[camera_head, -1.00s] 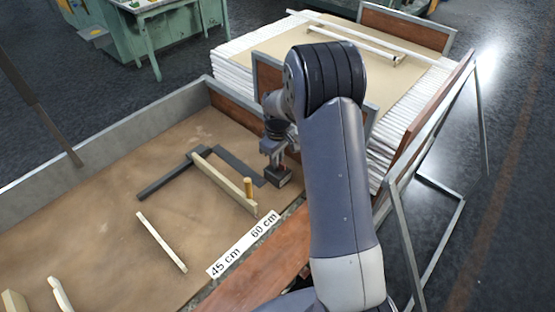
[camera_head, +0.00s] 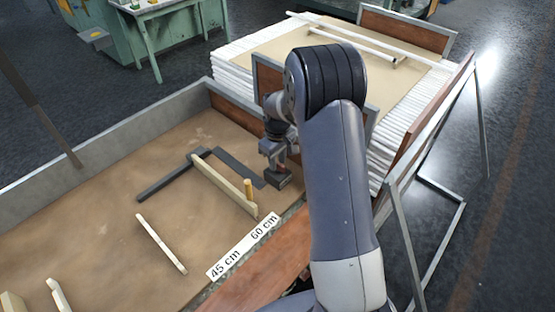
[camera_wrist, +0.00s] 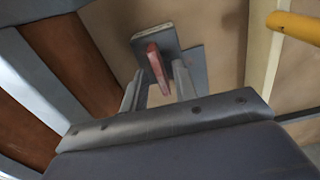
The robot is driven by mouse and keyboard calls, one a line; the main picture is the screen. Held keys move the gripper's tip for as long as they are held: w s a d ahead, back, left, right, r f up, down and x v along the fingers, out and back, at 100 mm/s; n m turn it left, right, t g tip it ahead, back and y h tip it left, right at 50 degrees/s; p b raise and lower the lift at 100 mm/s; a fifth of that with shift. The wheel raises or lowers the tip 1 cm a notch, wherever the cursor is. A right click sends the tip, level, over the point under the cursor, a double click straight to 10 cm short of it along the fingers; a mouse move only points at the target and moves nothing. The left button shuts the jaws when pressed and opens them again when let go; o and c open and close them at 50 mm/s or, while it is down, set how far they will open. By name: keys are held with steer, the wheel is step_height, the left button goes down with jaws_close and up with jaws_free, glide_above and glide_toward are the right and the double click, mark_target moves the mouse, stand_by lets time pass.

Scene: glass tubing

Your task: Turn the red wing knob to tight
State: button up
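The red wing knob (camera_wrist: 157,68) shows in the wrist view as a narrow red bar in front of a small grey plate (camera_wrist: 152,38). My gripper (camera_wrist: 158,80) is open, with one finger on each side of the knob. A gap shows between the knob and each finger, so they look apart. In the head view my gripper (camera_head: 276,160) points down just above a dark block (camera_head: 284,180) near the front edge of the bench. The knob cannot be made out clearly there. Its marking for tight is not visible.
A wooden bar (camera_head: 224,182) with a yellow peg (camera_head: 248,187) stands left of the gripper; the peg also shows in the wrist view (camera_wrist: 295,27). A dark flat bar (camera_head: 240,167) lies behind it. A 45 cm and 60 cm label (camera_head: 243,247) lies in front. White tubing is stacked behind.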

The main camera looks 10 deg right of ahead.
step_height(320, 180, up, 11)
steer(key=shift+f, duration=0.1)
stand_by(0.6)
steer(key=shift+f, duration=0.1)
step_height(320, 180, down, 11)
steer(key=shift+r, duration=0.15)
stand_by(0.4)
steer(key=shift+r, duration=0.1)
